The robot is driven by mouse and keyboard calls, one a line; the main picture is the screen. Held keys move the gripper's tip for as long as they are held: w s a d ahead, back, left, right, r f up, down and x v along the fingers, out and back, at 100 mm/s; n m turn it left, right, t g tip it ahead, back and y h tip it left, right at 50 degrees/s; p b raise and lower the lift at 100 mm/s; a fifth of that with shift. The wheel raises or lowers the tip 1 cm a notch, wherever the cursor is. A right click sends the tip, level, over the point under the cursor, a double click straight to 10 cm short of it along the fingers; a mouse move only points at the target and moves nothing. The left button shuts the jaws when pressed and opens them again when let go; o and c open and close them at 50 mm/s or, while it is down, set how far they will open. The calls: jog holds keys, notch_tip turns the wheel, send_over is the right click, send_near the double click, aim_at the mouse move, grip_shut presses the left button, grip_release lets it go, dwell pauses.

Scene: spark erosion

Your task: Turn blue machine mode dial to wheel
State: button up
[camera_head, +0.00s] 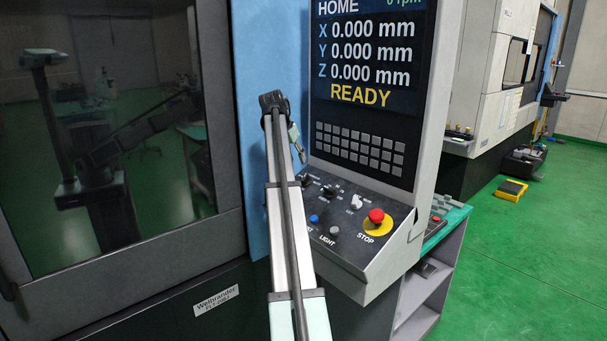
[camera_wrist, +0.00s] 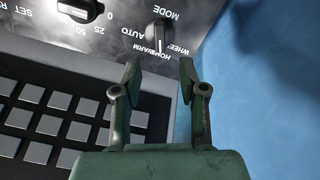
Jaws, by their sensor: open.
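The blue machine's mode dial (camera_wrist: 160,38) is a dark knob at the top middle of the wrist view. Its labels AUTO, HOME, WARM and WHEEL appear upside down, with MODE beside it. The knob's pale mark seems to point toward the HOME and WARM lettering. The screen (camera_head: 366,55) in the head view reads HOME at its top and READY below. My gripper (camera_wrist: 159,74) is open and empty, its two fingers just short of the dial and on either side of it. In the head view my gripper (camera_head: 297,142) hangs above the sloping control panel.
A second black dial (camera_wrist: 80,8) with numbers lies left of the mode dial in the wrist view. Grey keys (camera_head: 360,150) fill the upright panel.

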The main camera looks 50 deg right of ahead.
aim_at(304, 177)
jog(key=p+x, duration=0.2)
jog(key=x, duration=0.7)
jog(key=shift+r, duration=0.1)
grip_shut()
